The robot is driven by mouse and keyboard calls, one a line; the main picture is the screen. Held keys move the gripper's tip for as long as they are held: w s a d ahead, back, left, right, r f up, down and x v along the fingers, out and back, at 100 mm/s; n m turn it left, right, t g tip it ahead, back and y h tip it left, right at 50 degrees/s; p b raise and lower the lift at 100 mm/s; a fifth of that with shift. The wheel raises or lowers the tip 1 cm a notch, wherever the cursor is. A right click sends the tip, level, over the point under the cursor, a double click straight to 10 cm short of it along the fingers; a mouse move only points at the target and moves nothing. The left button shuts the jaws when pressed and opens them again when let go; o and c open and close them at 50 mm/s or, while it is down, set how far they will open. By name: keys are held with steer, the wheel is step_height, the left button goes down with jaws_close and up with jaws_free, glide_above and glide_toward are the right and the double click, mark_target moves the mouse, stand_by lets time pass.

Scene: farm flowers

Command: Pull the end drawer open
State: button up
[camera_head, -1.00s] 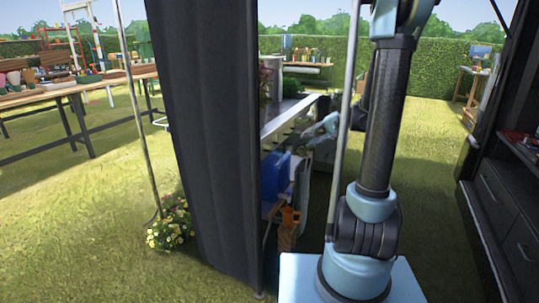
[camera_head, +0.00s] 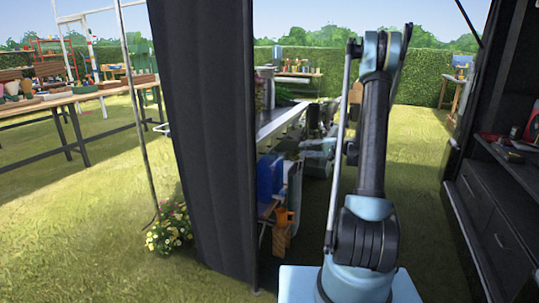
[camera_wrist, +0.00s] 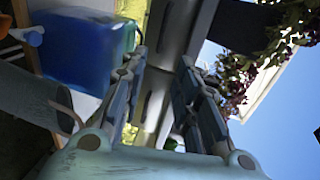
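My gripper (camera_wrist: 160,70) is in the wrist view, its two fingers apart with a gap between them. A grey metal front or rail (camera_wrist: 172,48) with dark slots runs behind and between the fingertips; I cannot tell whether they touch it. No drawer handle can be made out there. In the head view my gripper (camera_head: 318,148) is small, close to the front of a long pale-edged counter (camera_head: 282,122). The counter's drawers are not clearly visible, partly hidden by the dark curtain and my arm. Dark drawers (camera_head: 502,238) show in the black cabinet at the right.
A dark curtain (camera_head: 205,140) hangs left of my arm. A blue box (camera_head: 270,178) and orange item (camera_head: 283,220) stand under the counter; the blue box (camera_wrist: 85,50) also shows in the wrist view. Flowers (camera_head: 170,228) stand at left. Grass between counter and cabinet is clear.

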mark_target(270, 150)
steer(key=x, duration=1.8)
steer(key=shift+s+a+r, duration=0.1)
steer(key=shift+s+a, duration=0.1)
steer(key=shift+s, duration=0.2)
steer(key=shift+c, duration=0.6)
jaws_close()
steer(key=shift+w, duration=0.1)
